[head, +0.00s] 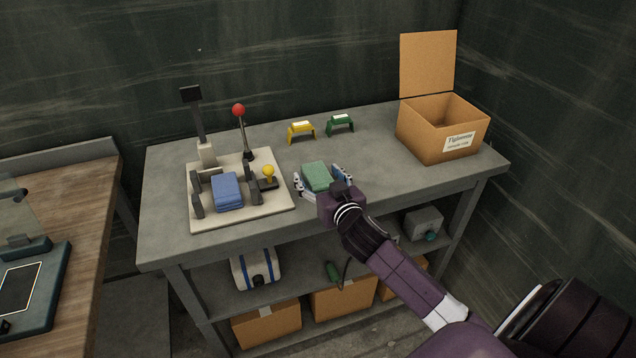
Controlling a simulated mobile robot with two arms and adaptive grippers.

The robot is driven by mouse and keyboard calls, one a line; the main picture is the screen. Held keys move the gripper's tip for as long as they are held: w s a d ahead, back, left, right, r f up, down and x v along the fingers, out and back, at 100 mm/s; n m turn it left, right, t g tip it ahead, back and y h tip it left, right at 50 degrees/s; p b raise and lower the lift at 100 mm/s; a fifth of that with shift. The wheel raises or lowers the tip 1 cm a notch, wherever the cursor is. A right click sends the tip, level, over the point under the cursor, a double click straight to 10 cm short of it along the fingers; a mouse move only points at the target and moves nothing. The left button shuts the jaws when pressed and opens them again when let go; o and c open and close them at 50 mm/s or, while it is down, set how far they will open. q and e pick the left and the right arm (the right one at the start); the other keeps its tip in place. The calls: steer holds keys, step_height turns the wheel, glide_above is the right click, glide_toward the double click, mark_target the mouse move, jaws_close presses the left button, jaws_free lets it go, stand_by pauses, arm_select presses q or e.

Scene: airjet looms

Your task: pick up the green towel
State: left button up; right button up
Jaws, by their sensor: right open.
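The green towel (316,175) is a small folded block on the grey workbench, near its front middle. My right gripper (322,178) reaches in from the lower right. Its fingers are spread open, one on the left and one on the right of the towel. The near edge of the towel is close to the gripper's palm; I cannot tell whether they touch. My left gripper is not in view.
A pale fixture (240,216) holding a blue folded towel (227,190) stands left of the green towel. A red-knobbed lever (239,111) rises behind it. Yellow (301,130) and green (340,124) brackets stand farther back. An open cardboard box (425,139) sits at the right.

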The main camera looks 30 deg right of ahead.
steer(key=shift+w, duration=0.1)
steer(key=c, duration=1.2)
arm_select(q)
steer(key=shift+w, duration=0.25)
arm_select(e)
steer(key=shift+c, duration=0.2)
